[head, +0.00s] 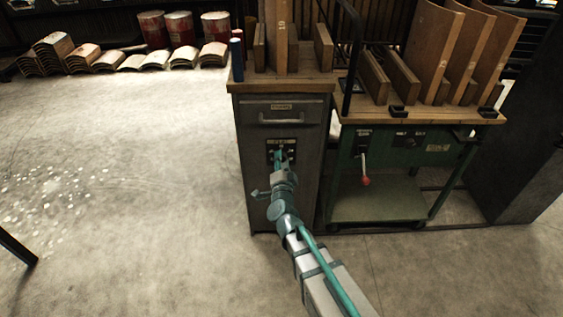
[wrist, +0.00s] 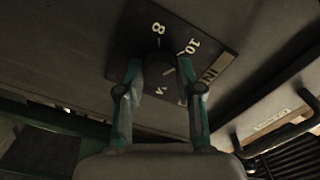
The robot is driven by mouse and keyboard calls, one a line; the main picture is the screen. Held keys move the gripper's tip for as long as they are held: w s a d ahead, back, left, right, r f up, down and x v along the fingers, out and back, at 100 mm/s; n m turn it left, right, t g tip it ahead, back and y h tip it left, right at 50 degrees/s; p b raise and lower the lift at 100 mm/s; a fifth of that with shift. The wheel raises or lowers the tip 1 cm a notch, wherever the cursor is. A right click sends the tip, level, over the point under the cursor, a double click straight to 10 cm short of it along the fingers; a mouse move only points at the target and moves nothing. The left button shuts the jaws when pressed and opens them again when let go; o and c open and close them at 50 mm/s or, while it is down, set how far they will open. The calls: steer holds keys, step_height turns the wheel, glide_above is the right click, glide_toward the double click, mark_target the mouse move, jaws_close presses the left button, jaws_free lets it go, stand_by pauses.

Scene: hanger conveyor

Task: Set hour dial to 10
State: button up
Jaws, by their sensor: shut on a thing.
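The hour dial is a dark round knob (wrist: 159,62) on a black label plate (wrist: 130,28) with white markings. The numbers 8 and 10 are readable in the wrist view, 8 at the top and 10 to its right. A short white line shows on the knob, but which number it points to is unclear. My gripper (wrist: 162,82) is shut on the knob, one finger on each side. In the head view, my gripper (head: 281,158) reaches the dark panel on the grey cabinet (head: 252,190) front and hides most of the dial.
A drawer handle (head: 281,121) sits above the dial panel. To the right stands a green cart (head: 400,160) with a red-knobbed lever (head: 365,180). Wooden boards (head: 440,50) stand on the bench top. The floor at left (head: 130,170) is mostly clear.

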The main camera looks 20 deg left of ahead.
steer(key=o, duration=1.2)
steer(key=shift+c, duration=0.2)
steer(key=v, duration=0.7)
steer(key=shift+s, duration=0.25)
